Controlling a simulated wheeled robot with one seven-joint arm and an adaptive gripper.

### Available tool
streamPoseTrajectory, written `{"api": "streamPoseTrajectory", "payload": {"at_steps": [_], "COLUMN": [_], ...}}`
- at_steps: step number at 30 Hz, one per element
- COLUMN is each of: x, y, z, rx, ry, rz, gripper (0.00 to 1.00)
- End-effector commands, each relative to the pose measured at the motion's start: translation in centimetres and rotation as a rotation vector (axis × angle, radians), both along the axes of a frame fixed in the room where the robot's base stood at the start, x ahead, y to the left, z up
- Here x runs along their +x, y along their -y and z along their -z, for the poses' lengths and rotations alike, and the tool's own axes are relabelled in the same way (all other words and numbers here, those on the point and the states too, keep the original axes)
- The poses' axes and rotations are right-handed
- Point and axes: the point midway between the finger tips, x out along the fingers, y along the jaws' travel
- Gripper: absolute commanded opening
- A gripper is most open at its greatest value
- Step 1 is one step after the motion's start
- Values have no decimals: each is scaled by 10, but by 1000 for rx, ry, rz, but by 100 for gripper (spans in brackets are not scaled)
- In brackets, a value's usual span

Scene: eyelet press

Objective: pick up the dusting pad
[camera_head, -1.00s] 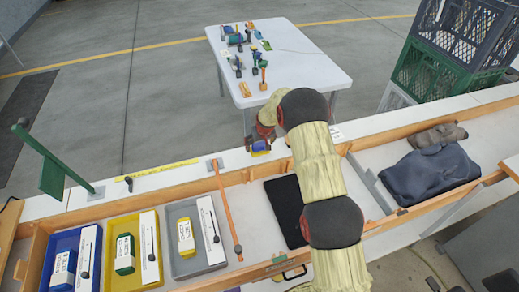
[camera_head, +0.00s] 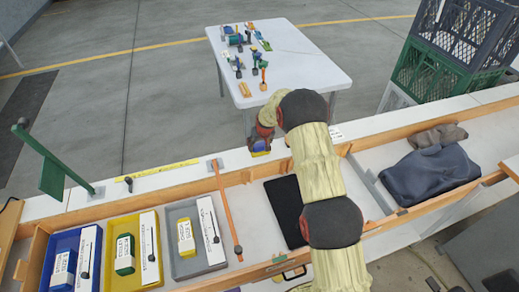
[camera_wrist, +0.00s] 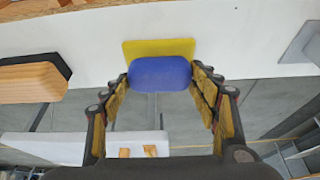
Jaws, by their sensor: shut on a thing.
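The dusting pad is a rounded blue block (camera_wrist: 161,72) over a wider yellow layer (camera_wrist: 158,47). It is at the white ledge, and in the head view its blue part (camera_head: 260,144) shows small below my wrist. My gripper (camera_wrist: 162,80) has its two fingers on either side of the blue block and is shut on it. The yellow layer sticks out past the block. I cannot tell whether the pad touches the ledge or is slightly above it.
A wooden block with a dark underside (camera_wrist: 32,80) lies beside the pad in the wrist view. A white table (camera_head: 290,65) with small tools stands beyond the ledge. Grey (camera_head: 180,265), yellow and blue trays and a tilted orange rod (camera_head: 226,210) are nearer, left of my arm.

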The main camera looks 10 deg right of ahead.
Motion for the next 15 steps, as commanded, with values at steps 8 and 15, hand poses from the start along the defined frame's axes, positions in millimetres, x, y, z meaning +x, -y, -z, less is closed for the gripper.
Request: {"api": "streamPoseTrajectory", "payload": {"at_steps": [8,15], "x": [0,0], "y": [0,0], "z": [0,-4], "rx": [0,0], "ry": [1,1], "rz": [0,0], "gripper": [33,33]}}
